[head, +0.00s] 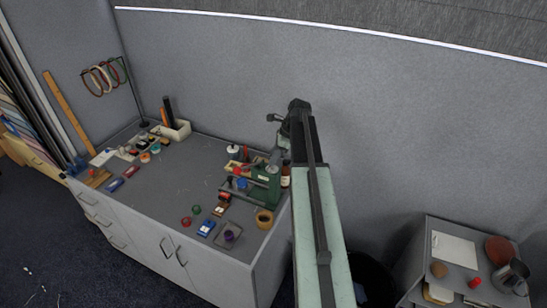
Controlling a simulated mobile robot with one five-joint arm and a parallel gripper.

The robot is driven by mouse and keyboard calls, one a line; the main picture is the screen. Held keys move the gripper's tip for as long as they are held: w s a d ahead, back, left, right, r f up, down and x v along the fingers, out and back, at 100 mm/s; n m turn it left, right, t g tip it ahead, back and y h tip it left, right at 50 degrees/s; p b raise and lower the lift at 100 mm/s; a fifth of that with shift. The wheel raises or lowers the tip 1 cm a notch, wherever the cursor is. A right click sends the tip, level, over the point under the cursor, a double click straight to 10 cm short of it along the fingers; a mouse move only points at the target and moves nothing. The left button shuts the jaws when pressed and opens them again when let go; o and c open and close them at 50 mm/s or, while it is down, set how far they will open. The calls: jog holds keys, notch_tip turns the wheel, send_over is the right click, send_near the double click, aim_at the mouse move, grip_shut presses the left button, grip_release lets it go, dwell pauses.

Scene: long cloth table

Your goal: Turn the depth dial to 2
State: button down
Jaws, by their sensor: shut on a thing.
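A green machine (264,187) with a column, a lever and small dark and red parts stands near the right end of the long grey table. My arm reaches up and away from the bottom of the head view, and its wrist bends down behind the machine's top. My gripper (277,153) is small and dark, at the upper right part of the machine, and is shut on what seems to be the depth dial. The dial is mostly hidden by the gripper and is too small to make out. Its numbers and setting cannot be read.
Small coloured blocks and pots, a blue-and-white item (206,228), a grey tray (228,236) and a tan roll (264,220) lie in front of the machine. A brown bottle (285,176) stands close on its right. The table's middle (170,185) is largely clear.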

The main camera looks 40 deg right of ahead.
jog(key=n, duration=0.1)
jog(key=n+g, duration=0.1)
jog(key=n, duration=0.1)
jog(key=shift+w+d, duration=0.1)
jog(key=shift+w, duration=0.1)
jog(key=shift+n+g+y, duration=0.4)
jog(key=shift+n+g, duration=0.3)
jog(key=shift+n, duration=0.9)
jog(key=c, duration=1.2)
grip_release()
jog(key=shift+o, duration=0.2)
jog(key=p+v, duration=0.7)
jog(key=shift+r, duration=0.35)
